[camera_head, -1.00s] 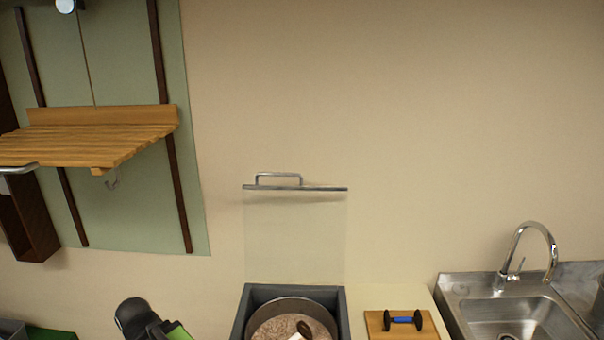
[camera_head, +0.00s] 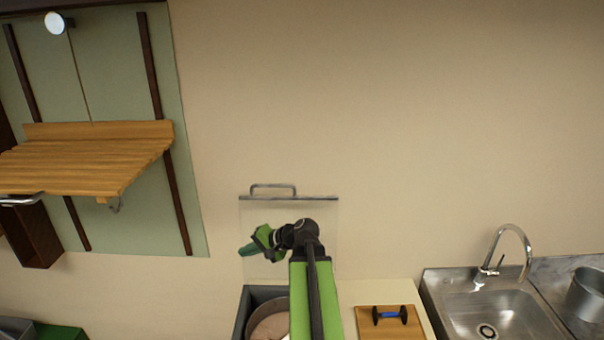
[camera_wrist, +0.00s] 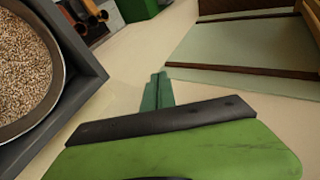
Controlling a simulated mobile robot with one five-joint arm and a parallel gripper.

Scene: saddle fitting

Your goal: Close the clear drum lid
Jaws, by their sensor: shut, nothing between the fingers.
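The clear lid (camera_head: 322,222) stands upright and open against the wall behind its box, with a metal bar and handle (camera_head: 273,187) along its top edge. The dark grey box (camera_head: 243,310) holds a round metal drum (camera_head: 266,325); the wrist view shows the drum (camera_wrist: 58,82) full of pale grain. My gripper (camera_head: 245,250) is shut and empty, raised in front of the lid's left part and pointing left, below the handle. I cannot tell if it touches the lid. In the wrist view its fingertips (camera_wrist: 158,84) are together, right of the box. My arm hides part of the box and lid.
A wooden board with a blue-and-black handled tool (camera_head: 390,315) lies right of the box. A steel sink and tap (camera_head: 500,290) stand farther right. A slatted wooden shelf (camera_head: 90,160) hangs at the upper left. The wall above the lid is clear.

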